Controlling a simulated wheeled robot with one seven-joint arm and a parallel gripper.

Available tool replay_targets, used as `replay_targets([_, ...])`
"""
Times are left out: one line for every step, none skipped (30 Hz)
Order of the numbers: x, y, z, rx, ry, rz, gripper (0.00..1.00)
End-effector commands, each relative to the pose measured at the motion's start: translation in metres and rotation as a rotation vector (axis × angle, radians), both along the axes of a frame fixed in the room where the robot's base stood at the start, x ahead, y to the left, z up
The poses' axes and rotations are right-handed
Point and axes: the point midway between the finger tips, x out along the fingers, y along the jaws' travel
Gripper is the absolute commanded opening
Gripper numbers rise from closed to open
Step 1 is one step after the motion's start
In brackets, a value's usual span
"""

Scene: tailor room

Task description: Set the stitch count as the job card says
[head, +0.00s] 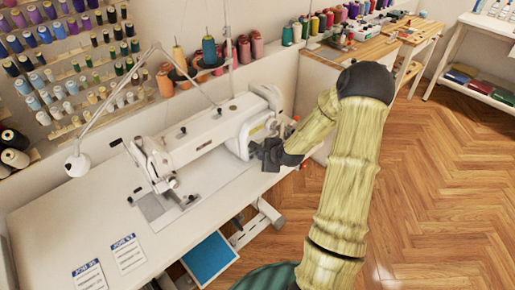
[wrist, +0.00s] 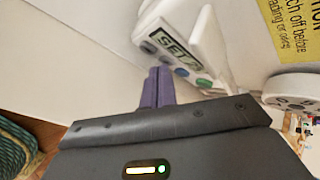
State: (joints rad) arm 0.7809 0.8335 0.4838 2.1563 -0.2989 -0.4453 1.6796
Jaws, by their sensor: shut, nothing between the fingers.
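The white sewing machine (head: 205,140) stands on its table. In the wrist view its control panel (wrist: 200,40) carries a small display (wrist: 176,38) that seems to read "SET" and a further character I cannot make out.
A yellow caution label (wrist: 297,30) and a white round handwheel (wrist: 295,90) are right of the panel. A lamp arm (head: 120,108) reaches over the table's left side. Thread spools stand behind the machine. The wooden floor (head: 440,190) at right is clear.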

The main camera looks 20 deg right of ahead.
Motion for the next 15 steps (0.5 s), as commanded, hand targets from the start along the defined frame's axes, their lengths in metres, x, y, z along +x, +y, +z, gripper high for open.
replay_targets([0.000,0.001,0.000,0.000,0.000,0.001,0.00])
replay_targets([0.000,0.001,0.000,0.001,-0.001,0.002,0.00])
replay_targets([0.000,0.001,0.000,0.001,-0.001,0.002,0.00])
replay_targets([-0.001,0.001,0.000,0.001,0.000,0.002,0.00])
replay_targets([-0.002,0.000,0.001,0.001,0.000,0.002,0.00])
replay_targets([-0.004,0.000,0.001,0.001,0.001,0.001,0.00])
replay_targets([-0.005,-0.001,0.001,0.001,0.001,0.001,0.00])
replay_targets([-0.006,-0.001,0.001,0.001,0.001,0.001,0.00])
replay_targets([-0.008,-0.002,0.001,0.001,0.001,0.001,0.00])
replay_targets([-0.009,-0.002,0.001,0.001,0.001,0.003,0.00])
replay_targets([-0.010,-0.002,0.001,0.001,0.001,0.003,0.00])
replay_targets([-0.011,-0.002,0.001,0.001,0.000,0.002,0.00])
replay_targets([-0.012,-0.003,0.000,0.001,0.000,0.002,0.00])
replay_targets([-0.012,-0.003,0.000,0.001,0.000,0.002,0.00])
replay_targets([-0.012,-0.003,0.000,0.001,-0.001,0.002,0.00])
